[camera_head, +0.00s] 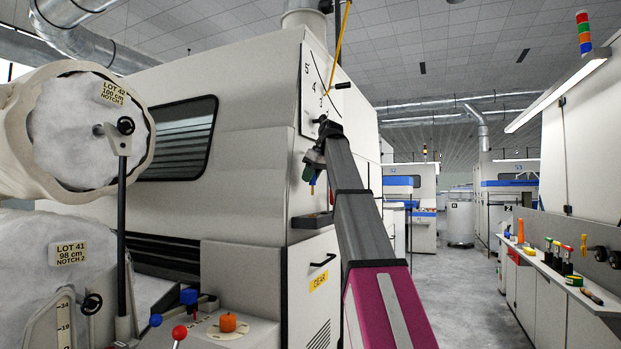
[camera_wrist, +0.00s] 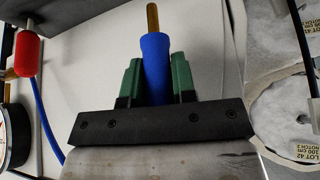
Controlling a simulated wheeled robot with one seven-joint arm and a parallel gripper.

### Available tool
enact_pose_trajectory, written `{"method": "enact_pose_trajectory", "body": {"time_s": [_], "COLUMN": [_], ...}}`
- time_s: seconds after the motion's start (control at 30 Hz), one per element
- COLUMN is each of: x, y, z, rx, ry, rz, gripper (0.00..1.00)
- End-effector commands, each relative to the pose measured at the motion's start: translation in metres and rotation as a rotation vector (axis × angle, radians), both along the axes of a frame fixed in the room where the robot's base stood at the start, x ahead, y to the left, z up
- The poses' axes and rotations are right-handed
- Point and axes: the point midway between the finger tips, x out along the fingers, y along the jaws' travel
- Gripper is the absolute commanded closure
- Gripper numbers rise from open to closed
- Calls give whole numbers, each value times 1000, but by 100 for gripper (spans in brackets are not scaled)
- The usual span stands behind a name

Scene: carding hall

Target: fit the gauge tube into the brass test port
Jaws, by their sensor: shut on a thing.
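My gripper (camera_wrist: 157,78) has green fingers shut on a blue sleeve (camera_wrist: 155,65) with a brass-coloured tube end, which I take to be the gauge tube. The brass end (camera_wrist: 152,17) points away from the fingers and touches nothing that I can make out. In the head view my gripper (camera_head: 312,172) is small, beside the front corner of the large machine, with a bit of blue at its tip. I cannot pick out the brass test port for certain; a short brass stub (camera_wrist: 10,73) shows at the wrist view's left edge.
Beside the stub are a red cylinder (camera_wrist: 28,55), a blue hose (camera_wrist: 45,120) and a part-cut round dial (camera_wrist: 14,135). The pale machine (camera_head: 240,150) stands close to my arm. A bench with tools (camera_head: 560,275) lies right; the aisle floor (camera_head: 460,290) is clear.

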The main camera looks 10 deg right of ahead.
Motion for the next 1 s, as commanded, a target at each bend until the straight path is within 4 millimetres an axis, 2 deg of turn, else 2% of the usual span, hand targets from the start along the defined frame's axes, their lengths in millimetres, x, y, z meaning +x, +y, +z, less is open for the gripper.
{"method": "enact_pose_trajectory", "body": {"time_s": [0.27,0.8,1.0], "x": [0,-1,0], "y": [0,0,0], "z": [-7,-50,-57], "rx": [0,0,1], "ry": [0,0,-1], "rz": [-4,-3,-4], "gripper": [97,97,97]}}
